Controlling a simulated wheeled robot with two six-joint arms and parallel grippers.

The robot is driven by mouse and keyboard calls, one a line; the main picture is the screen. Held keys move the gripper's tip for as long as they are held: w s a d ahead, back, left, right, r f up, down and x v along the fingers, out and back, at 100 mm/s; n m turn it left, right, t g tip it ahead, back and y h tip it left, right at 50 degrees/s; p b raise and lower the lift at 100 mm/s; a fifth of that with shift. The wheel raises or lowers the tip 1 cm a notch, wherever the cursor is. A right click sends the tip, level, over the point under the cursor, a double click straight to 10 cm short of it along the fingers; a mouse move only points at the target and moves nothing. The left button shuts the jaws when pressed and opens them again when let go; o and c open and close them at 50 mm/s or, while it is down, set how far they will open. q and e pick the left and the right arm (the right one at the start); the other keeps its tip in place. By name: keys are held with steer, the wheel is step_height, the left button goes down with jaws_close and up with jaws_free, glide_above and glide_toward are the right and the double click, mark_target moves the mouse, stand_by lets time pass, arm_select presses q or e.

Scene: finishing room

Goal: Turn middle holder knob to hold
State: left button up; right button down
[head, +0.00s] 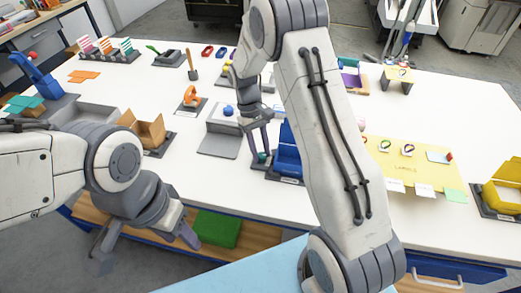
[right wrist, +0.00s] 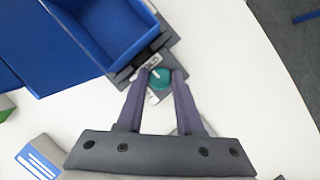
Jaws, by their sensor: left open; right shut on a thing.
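A round teal knob (right wrist: 160,77) with a pale pointer mark sits on a dark plate beside a blue open holder (right wrist: 110,30) in the right wrist view. My right gripper (right wrist: 158,75) has its two purple fingers on either side of the knob, shut on it. In the head view the blue holder (head: 287,155) stands at the table's front middle, partly hidden by my right arm, and the knob (head: 262,157) shows small at my fingertips. My left gripper (head: 145,250) is open and empty in front of the table's edge.
A brown open box (head: 150,130) and a grey tray (head: 218,145) stand left of the blue holder. A yellow holder (head: 505,195) is at the far right, near a yellow labels board (head: 425,170). A green block (head: 216,229) lies on the lower shelf.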

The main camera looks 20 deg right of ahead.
steer(key=c, duration=0.5)
jaws_free()
steer(key=shift+c, duration=0.2)
steer(key=b+v, duration=0.1)
steer(key=v, duration=0.9)
steer(key=shift+r, duration=0.3)
